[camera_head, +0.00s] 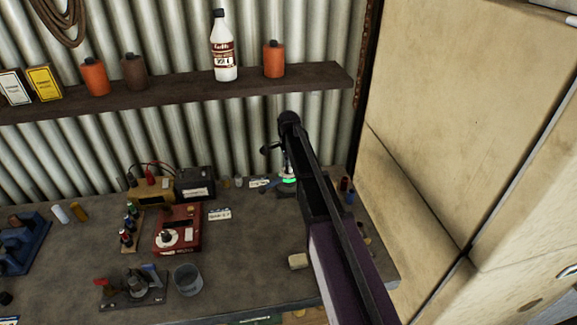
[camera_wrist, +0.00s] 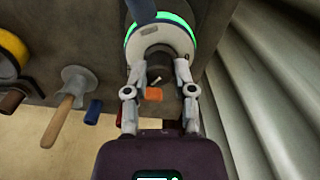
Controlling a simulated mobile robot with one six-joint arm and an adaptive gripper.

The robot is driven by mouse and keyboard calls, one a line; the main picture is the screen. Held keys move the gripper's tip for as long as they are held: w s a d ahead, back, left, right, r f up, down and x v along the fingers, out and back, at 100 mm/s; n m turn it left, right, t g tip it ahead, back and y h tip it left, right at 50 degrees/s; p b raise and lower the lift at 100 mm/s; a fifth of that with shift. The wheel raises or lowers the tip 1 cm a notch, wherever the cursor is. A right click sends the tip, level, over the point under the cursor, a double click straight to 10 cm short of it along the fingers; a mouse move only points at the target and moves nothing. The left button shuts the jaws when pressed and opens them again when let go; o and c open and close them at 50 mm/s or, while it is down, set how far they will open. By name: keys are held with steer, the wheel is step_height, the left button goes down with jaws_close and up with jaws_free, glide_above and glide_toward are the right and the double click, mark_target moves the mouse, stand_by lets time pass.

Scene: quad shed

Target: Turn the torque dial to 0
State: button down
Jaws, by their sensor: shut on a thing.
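In the wrist view, a round white body with a bright green band (camera_wrist: 158,32) stands at the top. I take the dark grey round part at its middle (camera_wrist: 160,54) to be the torque dial. My gripper (camera_wrist: 161,73) has one finger on each side of this part, shut on it. A small white mark shows between the fingers; I cannot read any numbers. My arm hides much of the gripper there.
A red box with a white-faced knob (camera_head: 181,229) and a metal cup (camera_head: 188,280) stand further left on the bench (camera_head: 240,270). In the wrist view, a wooden-handled tool (camera_wrist: 60,115) and a blue cylinder (camera_wrist: 93,111) lie to the left. The corrugated wall (camera_wrist: 270,80) is close on the right.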

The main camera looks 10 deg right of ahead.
steer(key=shift+n, duration=0.3)
steer(key=n, duration=1.2)
steer(key=shift+n, duration=0.3)
steer(key=n, duration=0.3)
steer(key=shift+w+n, duration=0.1)
steer(key=shift+n, duration=0.2)
steer(key=n, duration=0.3)
steer(key=shift+a+n, duration=0.1)
steer(key=shift+n, duration=0.2)
steer(key=n, duration=0.6)
steer(key=shift+n, duration=0.3)
